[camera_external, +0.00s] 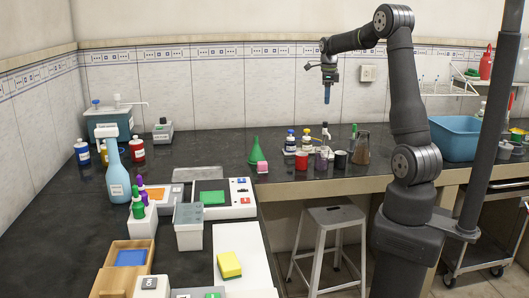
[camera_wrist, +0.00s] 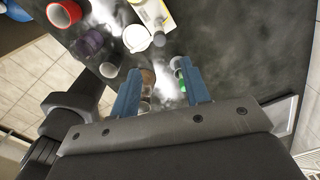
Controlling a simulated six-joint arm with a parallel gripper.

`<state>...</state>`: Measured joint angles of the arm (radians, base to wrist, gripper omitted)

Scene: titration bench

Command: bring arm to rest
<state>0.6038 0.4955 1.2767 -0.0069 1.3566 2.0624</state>
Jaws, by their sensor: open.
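My gripper (camera_external: 327,93) hangs in the air above the back counter, pointing down, with my arm raised and folded over at the right. In the wrist view its two blue fingers (camera_wrist: 161,90) stand apart with nothing held between them. Below and beyond the fingers are the dark counter (camera_wrist: 245,60), a red cup (camera_wrist: 63,13), a purple cup (camera_wrist: 89,42) and a white container (camera_wrist: 136,38). A green-capped item shows just behind the right finger, partly hidden.
On the counter below my gripper stand several bottles and cups, with a brown flask (camera_external: 361,150) at their right. A green funnel (camera_external: 256,150) stands left of them. A blue basin (camera_external: 456,137) is at the right. A grey stool (camera_external: 333,217) stands below. The air around my gripper is clear.

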